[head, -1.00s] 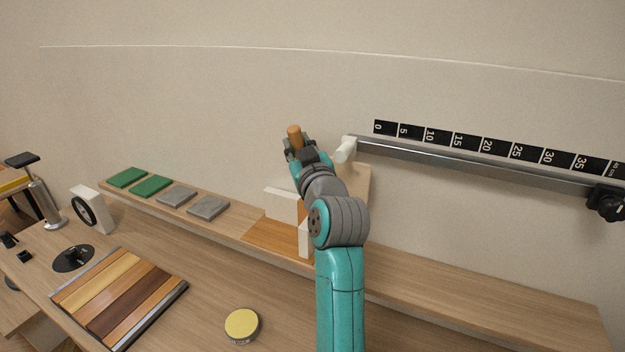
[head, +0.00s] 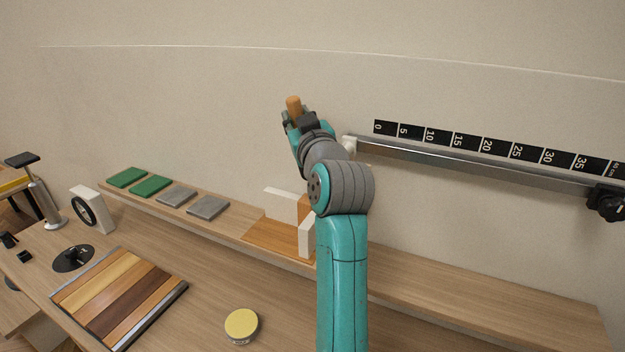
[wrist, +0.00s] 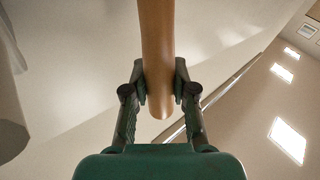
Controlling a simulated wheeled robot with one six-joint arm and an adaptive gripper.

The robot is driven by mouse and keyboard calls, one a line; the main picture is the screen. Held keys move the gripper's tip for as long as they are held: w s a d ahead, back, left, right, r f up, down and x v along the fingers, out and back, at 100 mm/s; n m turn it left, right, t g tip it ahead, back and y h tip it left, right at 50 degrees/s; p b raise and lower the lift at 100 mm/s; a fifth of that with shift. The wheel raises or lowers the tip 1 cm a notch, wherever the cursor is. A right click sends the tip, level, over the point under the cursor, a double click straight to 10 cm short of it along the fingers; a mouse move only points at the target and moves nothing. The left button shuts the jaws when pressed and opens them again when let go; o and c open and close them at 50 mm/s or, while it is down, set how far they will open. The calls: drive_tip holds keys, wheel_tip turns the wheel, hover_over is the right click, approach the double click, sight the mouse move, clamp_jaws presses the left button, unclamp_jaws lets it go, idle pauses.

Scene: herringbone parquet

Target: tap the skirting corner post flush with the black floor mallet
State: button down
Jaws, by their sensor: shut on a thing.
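My gripper (head: 300,122) is raised in front of the wall, above the shelf, and shut on a round orange-brown wooden handle (head: 293,104), taken to be the mallet's. In the wrist view the handle (wrist: 157,50) runs between both fingers and its rounded end shows. The mallet's head is not visible in either view. Below my gripper, white skirting pieces (head: 307,238) stand on an orange wood base (head: 270,236) on the shelf. An orange-brown upright piece (head: 304,207) between them may be the corner post; my arm partly hides this area, and its seating cannot be told.
A metal rail with a number scale (head: 470,160) is on the wall at right, close to my arm. Green and grey pads (head: 150,186) lie along the shelf at left. A plank sample board (head: 120,295) and a yellow-topped tin (head: 241,325) lie on the bench.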

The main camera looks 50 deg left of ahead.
drive_tip(key=shift+r, duration=3.35)
